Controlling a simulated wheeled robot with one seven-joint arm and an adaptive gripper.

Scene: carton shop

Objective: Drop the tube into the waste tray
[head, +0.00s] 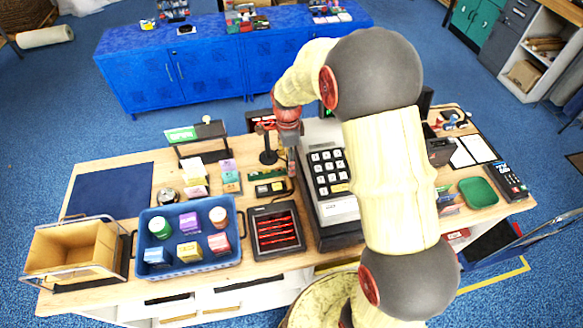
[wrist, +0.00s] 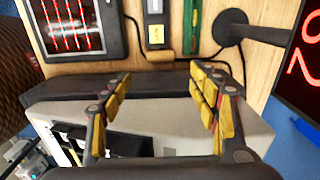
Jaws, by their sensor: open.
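My gripper (head: 291,160) is at the left edge of the grey cash register (head: 333,205) in the head view. In the wrist view my gripper (wrist: 162,105) is open, its yellow-padded fingers spread above the register, with nothing between them. I cannot clearly pick out the tube; it may be hidden behind my arm or too small to tell. A shallow green tray (head: 478,192) lies empty at the right end of the counter, well right of my gripper; I cannot tell whether it is the waste tray.
A black tray with red lines (head: 276,228), also in the wrist view (wrist: 73,32), lies left of the register. A blue crate (head: 188,254) holds several small goods. A wooden box (head: 75,249) stands far left. A black stand (wrist: 232,25) rises near my gripper.

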